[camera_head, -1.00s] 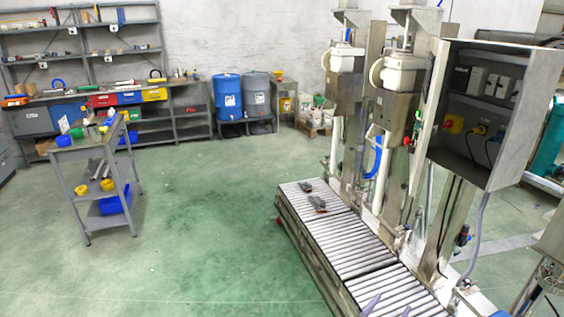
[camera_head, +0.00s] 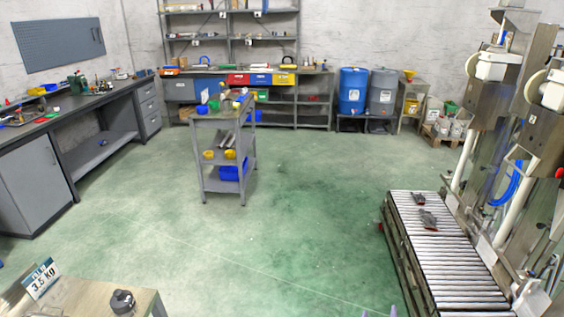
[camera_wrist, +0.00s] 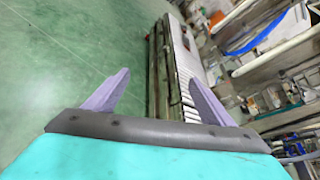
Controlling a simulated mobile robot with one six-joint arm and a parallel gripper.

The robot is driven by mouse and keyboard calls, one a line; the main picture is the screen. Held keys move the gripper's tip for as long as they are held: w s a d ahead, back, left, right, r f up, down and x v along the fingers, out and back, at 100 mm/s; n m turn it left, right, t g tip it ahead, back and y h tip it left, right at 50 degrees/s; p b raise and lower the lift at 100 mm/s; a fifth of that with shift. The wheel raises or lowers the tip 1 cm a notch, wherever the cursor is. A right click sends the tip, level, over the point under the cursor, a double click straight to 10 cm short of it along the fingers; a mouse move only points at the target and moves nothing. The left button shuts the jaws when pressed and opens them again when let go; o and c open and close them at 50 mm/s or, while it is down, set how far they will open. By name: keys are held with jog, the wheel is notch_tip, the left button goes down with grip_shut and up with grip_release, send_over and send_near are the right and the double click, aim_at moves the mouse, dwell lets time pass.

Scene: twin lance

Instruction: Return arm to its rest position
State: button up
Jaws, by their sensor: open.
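My gripper (camera_wrist: 158,95) shows in the wrist view with its two purple-grey fingers spread apart and nothing between them. Past the fingers are the green floor and the side of the roller conveyor (camera_wrist: 185,65). In the head view only small purple tips show at the bottom edge, right of the middle; the rest of my arm is out of that view.
The roller conveyor (camera_head: 455,270) with two dark objects (camera_head: 428,219) on it stands at the right beside tall machines. A grey cart (camera_head: 222,150) stands mid-room. A workbench (camera_head: 75,110) is at the left, a table (camera_head: 85,295) at the bottom left. The green floor between is clear.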

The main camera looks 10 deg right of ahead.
jog(key=s+a+f+n+g+y, duration=0.1)
jog(key=a+f+n+g+y, duration=0.25)
jog(key=a, duration=0.55)
jog(key=a+f+n+y, duration=0.2)
jog(key=a+f+n, duration=0.2)
jog(key=a+n, duration=0.4)
jog(key=s+a+f+n+g+y, duration=0.1)
jog(key=a+f+n+g+y, duration=0.25)
jog(key=a, duration=0.55)
jog(key=s+a+f+n+g, duration=0.1)
jog(key=s+a+n+g, duration=0.2)
jog(key=s+n+g, duration=0.7)
jog(key=s+n, duration=1.1)
jog(key=s, duration=0.3)
jog(key=shift+h, duration=0.4)
